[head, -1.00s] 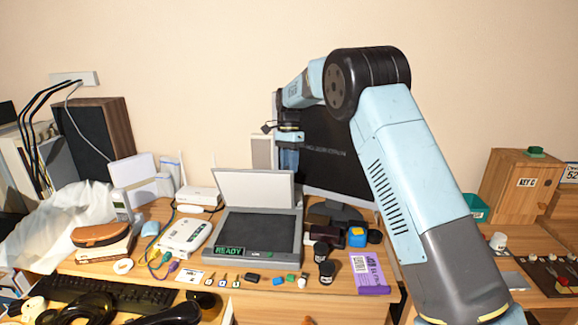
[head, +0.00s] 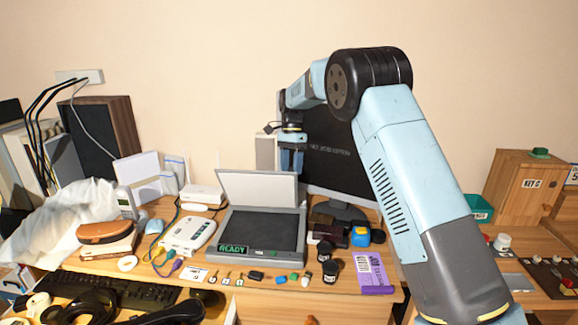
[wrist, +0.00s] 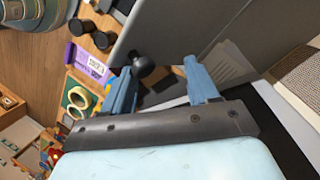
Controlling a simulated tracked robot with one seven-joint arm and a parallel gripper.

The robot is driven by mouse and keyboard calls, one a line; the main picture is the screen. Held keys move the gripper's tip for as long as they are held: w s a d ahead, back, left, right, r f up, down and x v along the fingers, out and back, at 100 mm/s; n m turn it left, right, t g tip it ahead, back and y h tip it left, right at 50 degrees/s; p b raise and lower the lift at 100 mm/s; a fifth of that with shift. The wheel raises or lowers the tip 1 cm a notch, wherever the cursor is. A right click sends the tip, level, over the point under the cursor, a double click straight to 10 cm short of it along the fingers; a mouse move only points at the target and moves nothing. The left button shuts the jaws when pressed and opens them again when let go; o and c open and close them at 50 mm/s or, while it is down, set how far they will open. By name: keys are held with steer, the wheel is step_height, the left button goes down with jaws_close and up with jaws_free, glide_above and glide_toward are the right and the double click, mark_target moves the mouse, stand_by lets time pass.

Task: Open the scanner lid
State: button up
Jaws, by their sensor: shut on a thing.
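The grey scanner (head: 233,249) sits on the desk with a green READY label on its front. Its lid (head: 258,188) stands raised at the back, pale underside facing the head camera. My gripper (head: 291,168) is at the lid's upper right corner, in front of the monitor. In the wrist view the lid is a grey panel (wrist: 165,35) with a round black knob (wrist: 143,66) by its edge. My gripper's two blue fingers (wrist: 162,85) stand either side of the knob, the left one against it. The exact contact is partly hidden.
A dark monitor (head: 328,150) stands close behind my gripper. Black jars (head: 330,271), a purple packet (head: 371,272) and small items lie right and front of the scanner. A white router box (head: 187,236) stands on its left.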

steer(key=shift+w+d+f, duration=0.1)
steer(key=shift+w+d, duration=0.05)
steer(key=v, duration=1.2)
